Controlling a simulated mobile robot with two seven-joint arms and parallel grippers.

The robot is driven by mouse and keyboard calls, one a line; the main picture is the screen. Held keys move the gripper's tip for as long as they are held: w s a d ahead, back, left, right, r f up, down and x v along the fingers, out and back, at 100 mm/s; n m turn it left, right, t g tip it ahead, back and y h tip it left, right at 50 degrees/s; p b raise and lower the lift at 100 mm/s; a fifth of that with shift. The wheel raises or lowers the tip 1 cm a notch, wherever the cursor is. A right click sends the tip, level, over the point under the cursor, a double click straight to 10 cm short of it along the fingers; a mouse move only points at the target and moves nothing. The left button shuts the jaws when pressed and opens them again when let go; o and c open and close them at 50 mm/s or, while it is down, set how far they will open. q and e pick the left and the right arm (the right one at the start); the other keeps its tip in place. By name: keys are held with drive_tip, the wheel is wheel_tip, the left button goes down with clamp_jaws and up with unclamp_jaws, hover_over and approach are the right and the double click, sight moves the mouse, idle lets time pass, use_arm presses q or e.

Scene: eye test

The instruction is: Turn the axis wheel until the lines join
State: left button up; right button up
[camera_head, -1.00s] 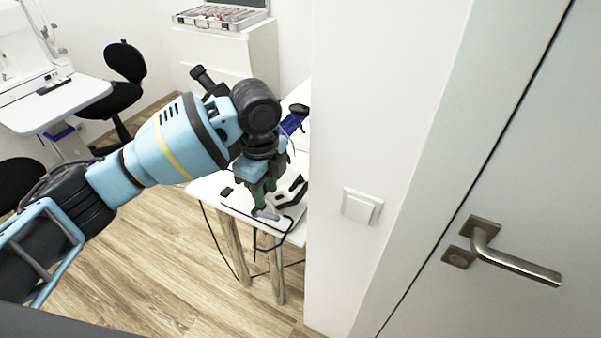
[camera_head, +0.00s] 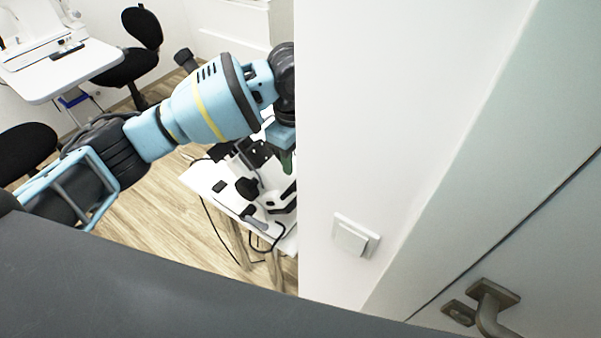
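A white and black instrument (camera_head: 281,202) stands on a small white table (camera_head: 204,181) beside the wall edge. A black knob (camera_head: 247,188) and a grey lever-like part (camera_head: 254,214) show on its near side. I cannot tell which part is the axis wheel, and no lines are visible. My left gripper (camera_head: 288,162) reaches in over the table, above the instrument. Its green finger part points down, and the wall edge cuts off its right side. Whether it is open or shut, or touches anything, cannot be seen. My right gripper is not in view.
A white wall (camera_head: 385,110) with a light switch (camera_head: 355,236) hides the table's right part. A door handle (camera_head: 490,305) is at lower right. Black chairs (camera_head: 140,50) and another white table (camera_head: 60,68) stand at left. Wooden floor (camera_head: 150,215) is bare between them.

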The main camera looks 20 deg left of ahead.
sight(295, 188)
use_arm(q)
drive_tip(key=shift+s+f, duration=0.15)
drive_tip(key=shift+f, duration=0.05)
wheel_tip(295, 188, down, 7)
drive_tip(key=shift+f, duration=0.2)
idle(0.4)
clamp_jaws()
